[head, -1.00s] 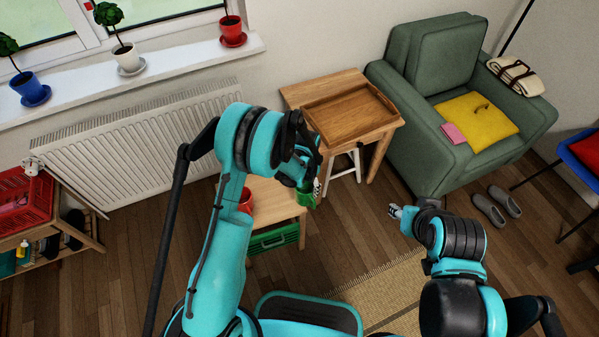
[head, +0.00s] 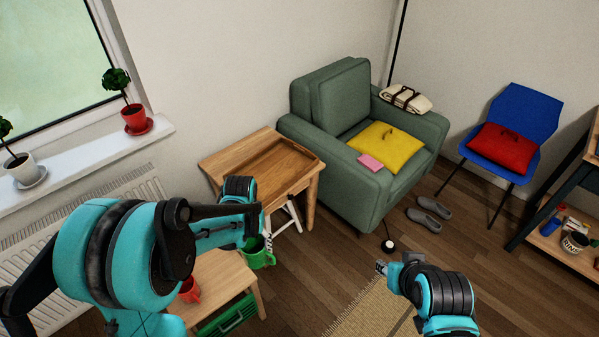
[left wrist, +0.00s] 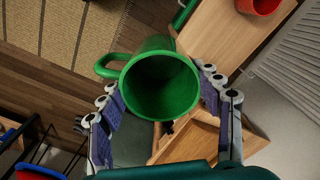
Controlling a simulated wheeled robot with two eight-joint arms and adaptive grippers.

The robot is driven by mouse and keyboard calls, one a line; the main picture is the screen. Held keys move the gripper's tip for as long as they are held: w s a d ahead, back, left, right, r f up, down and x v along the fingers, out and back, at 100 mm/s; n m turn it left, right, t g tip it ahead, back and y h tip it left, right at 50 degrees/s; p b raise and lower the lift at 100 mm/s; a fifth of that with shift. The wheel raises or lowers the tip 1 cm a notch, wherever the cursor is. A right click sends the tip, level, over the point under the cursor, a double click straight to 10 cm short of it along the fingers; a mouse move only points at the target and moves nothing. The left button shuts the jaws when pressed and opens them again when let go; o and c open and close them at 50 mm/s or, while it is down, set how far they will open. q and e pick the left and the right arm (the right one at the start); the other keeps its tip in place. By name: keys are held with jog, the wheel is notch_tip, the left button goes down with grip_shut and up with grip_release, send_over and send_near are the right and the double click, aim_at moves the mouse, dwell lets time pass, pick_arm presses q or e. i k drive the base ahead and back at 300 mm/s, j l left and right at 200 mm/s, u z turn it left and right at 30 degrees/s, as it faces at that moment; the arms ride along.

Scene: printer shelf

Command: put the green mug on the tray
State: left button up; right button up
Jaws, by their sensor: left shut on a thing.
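The green mug (head: 260,254) is in my left gripper (head: 254,240), in front of the small wooden table with the tray. In the left wrist view the mug (left wrist: 160,88) sits between the two fingers of the left gripper (left wrist: 158,100), its open mouth facing the camera and its handle to the left. The brown wooden tray (head: 283,167) lies on the small table, and its middle looks empty. My right gripper (head: 382,267) is apart from everything, over the floor near the rug; its finger opening is too small to judge.
A low wooden bench (head: 215,283) holds a red mug (head: 190,289), with a green crate (head: 228,318) beneath. A white stool (head: 287,215) stands under the tray's table (head: 225,160). A green armchair (head: 345,185) is close on the table's right.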

aim_at(275, 172)
jog(key=i+z, duration=0.15)
jog(key=i, duration=1.3)
jog(key=i+u, duration=0.15)
jog(key=u, duration=0.25)
jog(key=i+l+u, duration=0.1)
jog(key=u, duration=0.3)
jog(key=i+l+u, duration=0.15)
jog(key=u, duration=0.25)
